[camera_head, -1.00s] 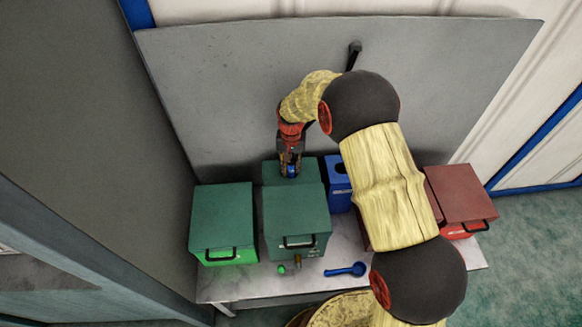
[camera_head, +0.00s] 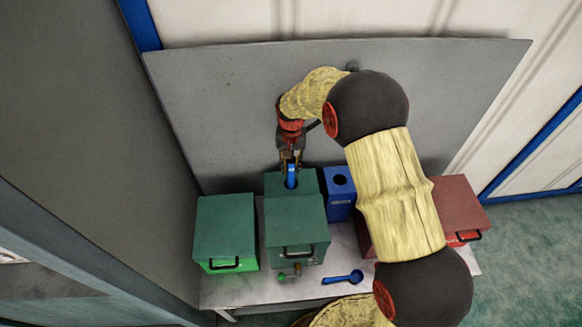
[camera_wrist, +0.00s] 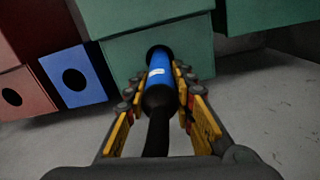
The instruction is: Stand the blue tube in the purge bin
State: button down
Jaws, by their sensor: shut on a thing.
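My gripper (camera_head: 291,165) is shut on the blue tube (camera_head: 291,176), which also shows between the yellow finger pads in the wrist view (camera_wrist: 160,73). The tube has black ends and points down at the rear green bin (camera_head: 309,184). A dark opening shows in that bin's top beside the tube. I cannot tell how far the tube's lower end is in the opening. The blue bin (camera_head: 339,202) with a round hole in its top stands to the right. No readable label tells me which bin is the purge bin.
A green box (camera_head: 226,225) stands at left, another green box (camera_head: 296,218) in front of the rear bin, and a red box (camera_head: 459,207) at right. A blue spoon-like part (camera_head: 343,277) lies on the table near its front edge. A grey panel stands behind.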

jog(key=shift+r+p, duration=1.55)
jog(key=shift+r, duration=1.35)
